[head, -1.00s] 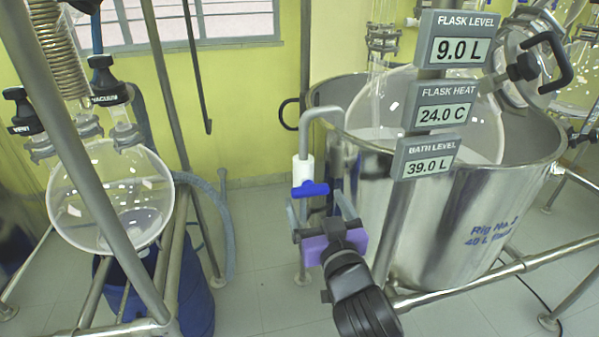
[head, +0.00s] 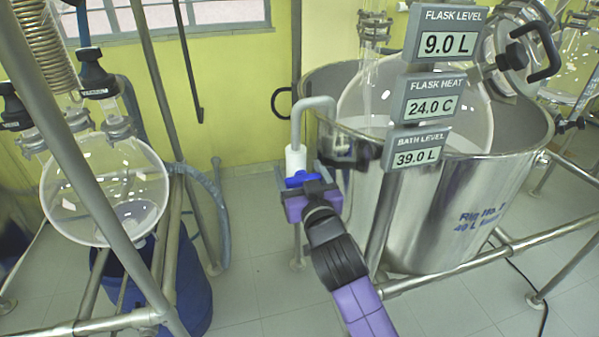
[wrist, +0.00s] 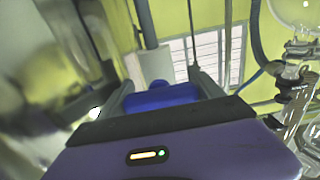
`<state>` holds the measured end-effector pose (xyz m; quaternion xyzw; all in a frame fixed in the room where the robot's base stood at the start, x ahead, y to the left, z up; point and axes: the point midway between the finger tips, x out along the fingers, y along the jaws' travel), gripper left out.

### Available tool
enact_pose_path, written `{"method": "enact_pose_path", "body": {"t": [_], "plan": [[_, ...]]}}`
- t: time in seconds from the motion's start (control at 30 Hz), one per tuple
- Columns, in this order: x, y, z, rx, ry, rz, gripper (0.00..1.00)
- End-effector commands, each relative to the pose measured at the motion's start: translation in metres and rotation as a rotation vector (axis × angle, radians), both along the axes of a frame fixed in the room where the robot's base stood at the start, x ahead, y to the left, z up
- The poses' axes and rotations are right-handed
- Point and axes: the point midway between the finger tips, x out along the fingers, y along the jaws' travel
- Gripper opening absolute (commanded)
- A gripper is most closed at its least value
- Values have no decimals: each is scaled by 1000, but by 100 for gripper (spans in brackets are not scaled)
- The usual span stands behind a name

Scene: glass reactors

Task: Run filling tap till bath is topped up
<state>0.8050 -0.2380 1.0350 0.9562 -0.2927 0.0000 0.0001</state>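The filling tap (head: 318,104) has a grey curved spout over the bath's rim, a white body and a blue handle (head: 301,179). My gripper (head: 303,184) is at the handle. In the wrist view the blue handle (wrist: 162,95) lies between my two spread fingers (wrist: 166,92); firm contact cannot be made out. The steel bath (head: 480,195) holds a round glass flask (head: 365,100). The bath level display (head: 418,149) reads 39.0 L. The flask level display (head: 445,34) reads 9.0 L and the flask heat display (head: 431,98) reads 24.0 C. Any water stream is hidden.
A grey post carrying the displays and a steel rail (head: 450,262) stand right of my arm. At left are another round flask (head: 105,190), a slanted frame tube and a blue drum (head: 190,290). Tiled floor (head: 245,290) is clear between.

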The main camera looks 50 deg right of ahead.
Motion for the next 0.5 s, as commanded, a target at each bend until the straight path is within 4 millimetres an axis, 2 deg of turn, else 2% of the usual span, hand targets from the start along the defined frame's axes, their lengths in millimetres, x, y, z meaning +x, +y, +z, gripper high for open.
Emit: {"method": "enact_pose_path", "body": {"t": [0.03, 0.17, 0.5], "plan": [[0, 0, 0, 0, 0, 0, 60], [0, 0, 0, 0, 0, 0, 36], [0, 1, 1, -54, 38, 1, 36]]}}
